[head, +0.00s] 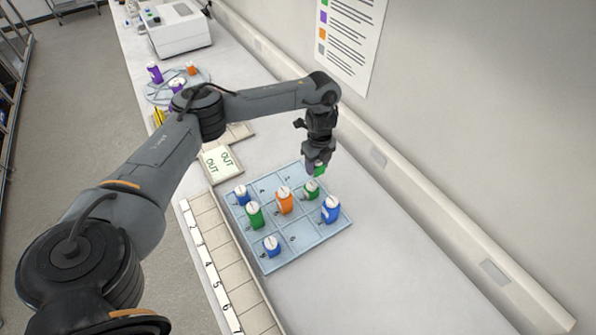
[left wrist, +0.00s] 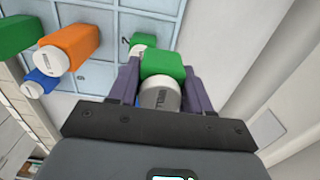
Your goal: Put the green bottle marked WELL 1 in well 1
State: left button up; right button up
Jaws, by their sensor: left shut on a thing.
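My left gripper (head: 318,164) is shut on a green bottle (head: 320,170), just above the far right part of the blue grid tray (head: 335,231). In the left wrist view the held green bottle (left wrist: 163,66) sits between the fingers, with its pale cap end toward the camera. Lettering shows on that end, but I cannot read it surely. Two other green bottles stand in the tray, one at left (head: 254,216) and one near the gripper (head: 312,190). A pale rack of numbered wells (head: 235,283) lies left of the tray. My right gripper is out of view.
An orange bottle (head: 285,203) and blue bottles (head: 330,209) also stand in the tray. An OUT card (head: 218,162) lies behind the rack. A round rack (head: 160,93) and a white machine (head: 178,31) stand farther back. The wall is close at right.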

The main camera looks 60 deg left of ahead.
pick_arm(q)
jog(key=s+a+f+b, duration=0.1)
jog(key=a+f, duration=0.1)
jog(key=a, duration=0.1)
jog(key=a+f+b, duration=0.1)
jog(key=a+f, duration=0.1)
jog(key=a, duration=0.1)
jog(key=s+a+f+b, duration=0.1)
jog(key=a, duration=0.2)
jog(key=shift+s+f+b, duration=0.35)
jog(key=shift+f+b, duration=0.05)
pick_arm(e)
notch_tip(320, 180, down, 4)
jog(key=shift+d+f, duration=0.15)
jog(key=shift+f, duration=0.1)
pick_arm(q)
notch_tip(320, 180, down, 4)
jog(key=shift+d+f+b, duration=0.1)
jog(key=shift+b, duration=1.15)
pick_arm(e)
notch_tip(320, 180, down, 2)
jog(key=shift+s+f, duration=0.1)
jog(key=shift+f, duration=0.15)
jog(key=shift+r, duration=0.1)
pick_arm(q)
jog(key=o, duration=1)
jog(key=shift+o, duration=0.2)
